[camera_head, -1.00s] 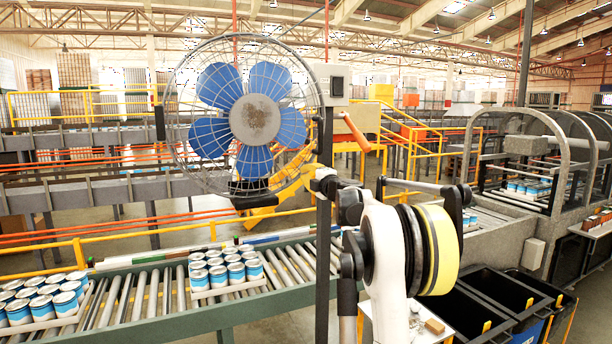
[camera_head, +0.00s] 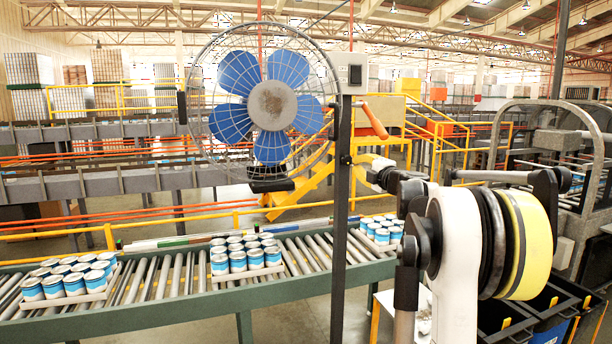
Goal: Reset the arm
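My arm (camera_head: 455,250) stands in the right foreground, with a white link, a broad yellow and black joint and dark links reaching back towards the fan pole. No held object shows.
A blue-bladed caged fan (camera_head: 271,105) stands on a dark pole (camera_head: 342,230) close to my arm. Behind runs a roller conveyor (camera_head: 170,279) with trays of blue-and-white cans (camera_head: 245,253). Black bins (camera_head: 560,300) stand at the lower right.

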